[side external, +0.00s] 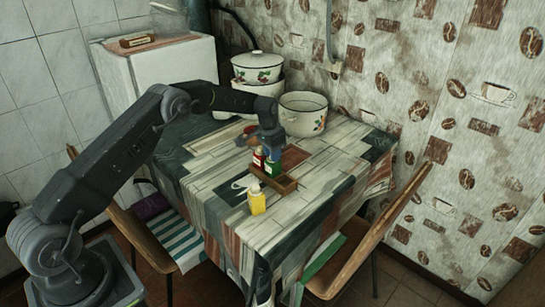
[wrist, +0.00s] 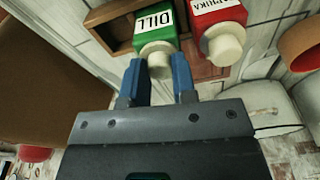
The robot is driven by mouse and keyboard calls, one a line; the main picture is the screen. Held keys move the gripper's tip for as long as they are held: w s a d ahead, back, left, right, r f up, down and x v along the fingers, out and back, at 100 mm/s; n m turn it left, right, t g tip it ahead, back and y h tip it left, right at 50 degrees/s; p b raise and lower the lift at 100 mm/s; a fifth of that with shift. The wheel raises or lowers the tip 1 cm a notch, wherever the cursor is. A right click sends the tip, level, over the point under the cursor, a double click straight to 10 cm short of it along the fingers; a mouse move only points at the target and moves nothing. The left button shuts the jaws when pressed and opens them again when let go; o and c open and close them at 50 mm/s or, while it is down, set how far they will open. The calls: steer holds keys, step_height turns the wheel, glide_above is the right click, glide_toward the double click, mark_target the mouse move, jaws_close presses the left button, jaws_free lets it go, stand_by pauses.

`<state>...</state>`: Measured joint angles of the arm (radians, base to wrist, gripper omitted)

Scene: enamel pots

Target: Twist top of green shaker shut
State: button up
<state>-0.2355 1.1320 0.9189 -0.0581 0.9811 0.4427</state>
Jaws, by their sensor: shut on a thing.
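The green shaker, labelled DILL, shows in the wrist view (wrist: 157,22) and in the side view (side external: 272,168), where it stands by the wooden tray (side external: 286,187). Its cream top (wrist: 157,58) is between the blue fingers of my gripper (wrist: 158,76), which is shut on it. In the side view my gripper (side external: 271,150) points down over the green shaker from above. How far the top is turned cannot be told.
A red shaker (wrist: 218,15) labelled paprika stands close beside the green one. A yellow shaker (side external: 256,200) stands nearer the table's front. A white pot (side external: 303,112) and stacked enamel pots (side external: 257,68) stand at the back. The table's right side is mostly clear.

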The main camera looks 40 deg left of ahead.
steer(key=m, duration=0.4)
steer(key=shift+h, duration=0.3)
steer(key=o, duration=1.2)
steer(key=shift+r, duration=0.15)
steer(key=shift+r, duration=3.4)
steer(key=shift+r, duration=0.1)
